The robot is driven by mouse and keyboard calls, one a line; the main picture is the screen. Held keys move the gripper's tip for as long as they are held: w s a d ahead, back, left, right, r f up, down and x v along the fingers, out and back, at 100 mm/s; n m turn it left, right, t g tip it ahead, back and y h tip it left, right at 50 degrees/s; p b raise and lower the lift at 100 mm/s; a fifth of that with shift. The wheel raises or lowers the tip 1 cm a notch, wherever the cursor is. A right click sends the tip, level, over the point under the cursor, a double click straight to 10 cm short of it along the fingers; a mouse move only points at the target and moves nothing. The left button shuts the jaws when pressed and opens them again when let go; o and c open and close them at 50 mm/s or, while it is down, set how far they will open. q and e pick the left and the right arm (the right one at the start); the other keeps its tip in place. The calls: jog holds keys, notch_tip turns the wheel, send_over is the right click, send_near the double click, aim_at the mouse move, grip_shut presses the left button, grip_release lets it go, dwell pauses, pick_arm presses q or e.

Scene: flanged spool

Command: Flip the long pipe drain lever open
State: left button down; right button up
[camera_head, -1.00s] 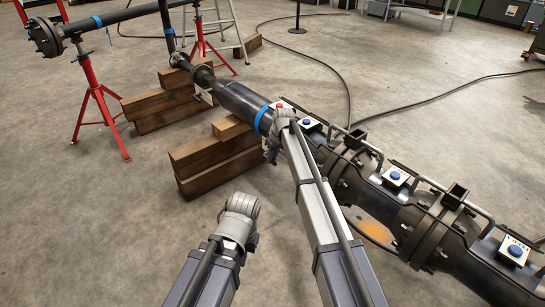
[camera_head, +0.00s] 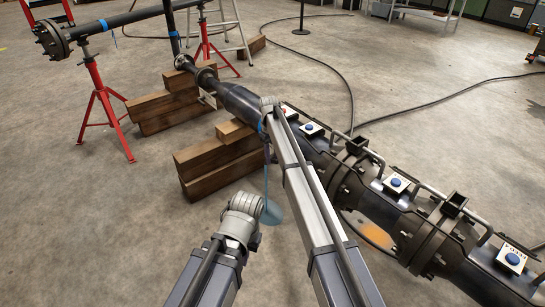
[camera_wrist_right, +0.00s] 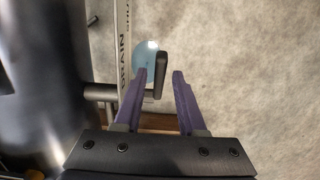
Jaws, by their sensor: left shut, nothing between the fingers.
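The drain lever shows in the right wrist view as a dark upright handle (camera_wrist_right: 160,75). A grey stub (camera_wrist_right: 100,92) sticks out from the dark pipe (camera_wrist_right: 40,70) beside it. A label plate (camera_wrist_right: 125,50) reads DRAIN. My right gripper (camera_wrist_right: 160,76) has its purple fingers apart; the handle lies near the left fingertip, and I cannot tell if they touch. In the head view that gripper is mostly hidden by its arm at the blue-banded pipe. Bluish water (camera_head: 267,180) falls there to a puddle (camera_head: 273,212). My left gripper (camera_head: 240,214) is lower, away from the pipe, its fingers hidden.
Timber blocks (camera_head: 215,155) stand left of the pipe. Flanged sections with white boxes and blue buttons (camera_head: 397,183) run to the lower right. A red stand (camera_head: 102,110) carries another pipe at upper left.

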jog(key=shift+o, duration=0.4)
pick_arm(q)
jog(key=shift+r, duration=0.15)
pick_arm(e)
jog(key=shift+r, duration=0.15)
jog(key=r+p, duration=0.7)
jog(key=shift+w+a+r+p, duration=0.2)
jog(key=shift+w+r+p, duration=0.1)
jog(key=shift+p, duration=0.1)
pick_arm(q)
notch_tip(320, 180, up, 8)
jog(key=shift+f, duration=0.25)
pick_arm(e)
jog(key=shift+f, duration=0.1)
